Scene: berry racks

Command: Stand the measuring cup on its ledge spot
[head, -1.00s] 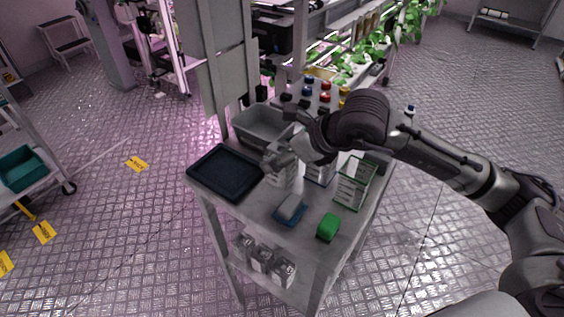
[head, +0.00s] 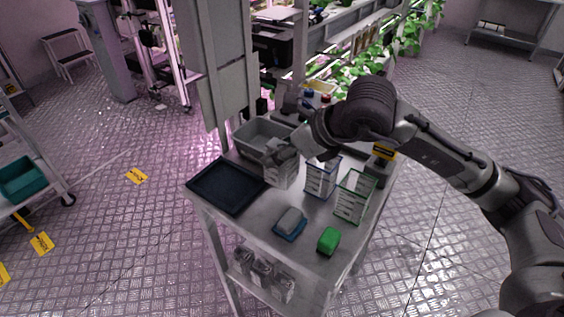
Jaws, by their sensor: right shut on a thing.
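My right gripper (head: 279,157) reaches in from the right over the grey cart top (head: 262,222). It is shut on a clear cup with pale markings (head: 280,178), whose top the fingers partly cover. I cannot tell whether this cup touches the cart top. A blue-rimmed clear container (head: 321,181) and a green-rimmed one (head: 352,200) stand to its right, both upright with white marks. Which is called the measuring cup is not labelled, but the held one looks like a measuring cup. The ledge spot cannot be made out. My left gripper is not in view.
A dark tray (head: 226,187) lies on the left of the cart, with a grey bin (head: 244,139) behind. A blue dish with a grey block (head: 289,223) and a green block (head: 329,240) lie in front. Small bottles (head: 308,93) stand behind my arm.

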